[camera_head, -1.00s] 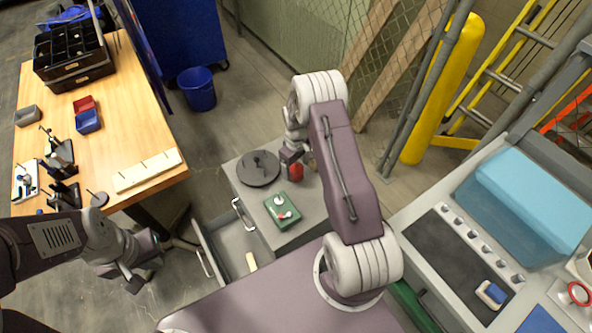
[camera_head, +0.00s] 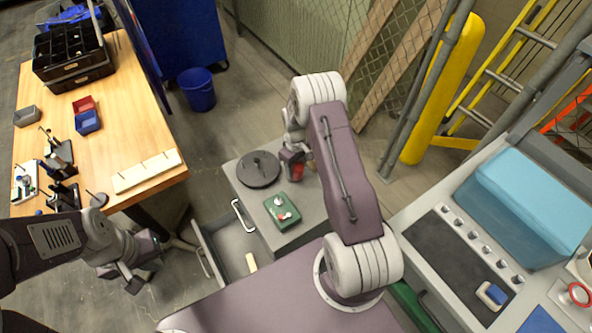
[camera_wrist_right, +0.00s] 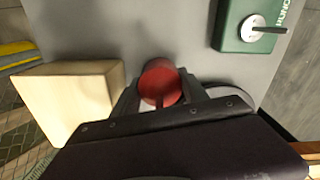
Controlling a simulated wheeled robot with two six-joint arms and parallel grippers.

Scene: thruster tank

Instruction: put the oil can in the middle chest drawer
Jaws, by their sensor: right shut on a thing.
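The red oil can (camera_head: 297,174) stands on the grey chest top (camera_head: 305,212), largely hidden by my right gripper. In the right wrist view the red round can (camera_wrist_right: 160,80) sits between the two dark fingers of my right gripper (camera_wrist_right: 158,98), which is shut on it. A drawer (camera_head: 228,245) below the chest's top drawer is pulled out; a small pale yellow object (camera_head: 251,262) lies in it. The handle of the shut drawer above (camera_head: 238,214) shows. My left gripper (camera_head: 130,280) hangs left of the open drawer, away from the can; its finger opening is unclear.
A black disc (camera_head: 258,169) and a green box with a white knob (camera_head: 282,210) share the chest top. A beige block (camera_wrist_right: 70,98) is beside the can in the wrist view. A wooden workbench (camera_head: 135,120) stands left, a grey console (camera_head: 420,215) right.

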